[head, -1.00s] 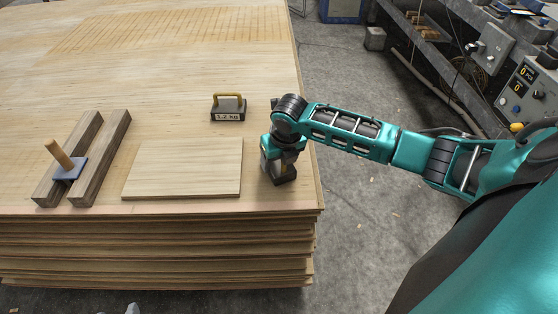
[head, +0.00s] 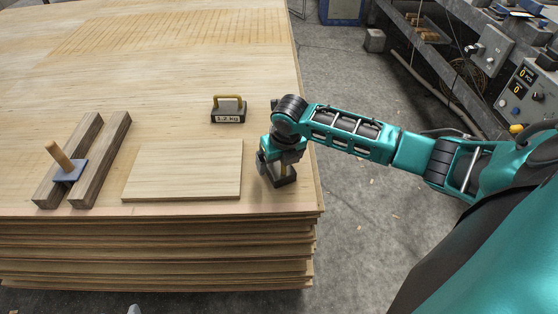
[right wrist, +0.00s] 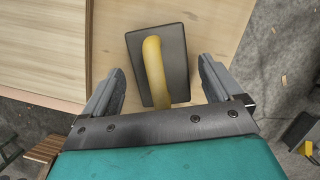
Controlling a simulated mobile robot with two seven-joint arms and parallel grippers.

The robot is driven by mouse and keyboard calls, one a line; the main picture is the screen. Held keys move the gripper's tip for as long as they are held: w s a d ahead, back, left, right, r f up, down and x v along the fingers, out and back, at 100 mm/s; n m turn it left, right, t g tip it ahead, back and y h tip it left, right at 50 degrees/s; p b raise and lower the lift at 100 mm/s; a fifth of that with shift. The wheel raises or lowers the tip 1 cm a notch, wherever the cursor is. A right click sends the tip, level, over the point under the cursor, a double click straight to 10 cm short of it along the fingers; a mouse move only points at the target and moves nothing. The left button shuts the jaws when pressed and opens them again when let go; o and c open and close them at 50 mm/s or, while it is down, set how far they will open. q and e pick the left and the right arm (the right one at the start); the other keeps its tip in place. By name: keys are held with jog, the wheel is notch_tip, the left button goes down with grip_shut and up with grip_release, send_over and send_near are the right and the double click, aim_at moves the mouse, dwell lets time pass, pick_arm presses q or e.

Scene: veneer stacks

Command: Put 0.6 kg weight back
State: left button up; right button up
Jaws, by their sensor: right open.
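A dark weight (head: 285,181) with a yellow handle stands on the veneer stack near its right front corner, right of the light board. Its label is not visible, so I cannot read its mass. My right gripper (head: 275,170) is over it. In the right wrist view, the weight (right wrist: 173,50) and its yellow handle (right wrist: 154,65) lie between the spread fingers of the gripper (right wrist: 162,85), with a gap on both sides. A second dark weight (head: 228,116), labelled 1.2 kg, stands farther back on the stack. My left gripper is not in view.
A light board (head: 185,170) lies left of my right gripper. Two dark wooden bars (head: 105,150) lie farther left, with a blue plate (head: 70,172) carrying a wooden peg across them. The veneer stack (head: 150,95) is clear behind; its right edge drops to the floor.

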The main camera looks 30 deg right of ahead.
jog(key=p+v, duration=0.2)
jog(key=v, duration=0.8)
jog(key=shift+p, duration=0.35)
jog(key=shift+s+a+r, duration=0.1)
jog(key=shift+s+r, duration=0.1)
jog(key=shift+r, duration=0.4)
jog(key=s+a+f+m+t+y, duration=0.35)
jog(key=a+f+m, duration=0.45)
jog(key=a+m, duration=0.4)
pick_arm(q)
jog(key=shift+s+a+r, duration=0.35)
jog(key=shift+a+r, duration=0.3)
pick_arm(e)
jog(key=s+f+m+t, duration=0.1)
jog(key=s+m, duration=0.3)
jog(key=m, duration=0.5)
jog(key=s+a+f+m+t, duration=0.1)
jog(key=s+m+t, duration=0.2)
jog(key=m, duration=0.7)
jog(key=s, duration=0.2)
jog(key=shift+s+f+m, duration=0.2)
jog(key=shift+s+m, duration=0.1)
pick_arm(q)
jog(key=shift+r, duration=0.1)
pick_arm(e)
jog(key=shift+a+r, duration=0.1)
jog(key=shift+a, duration=0.05)
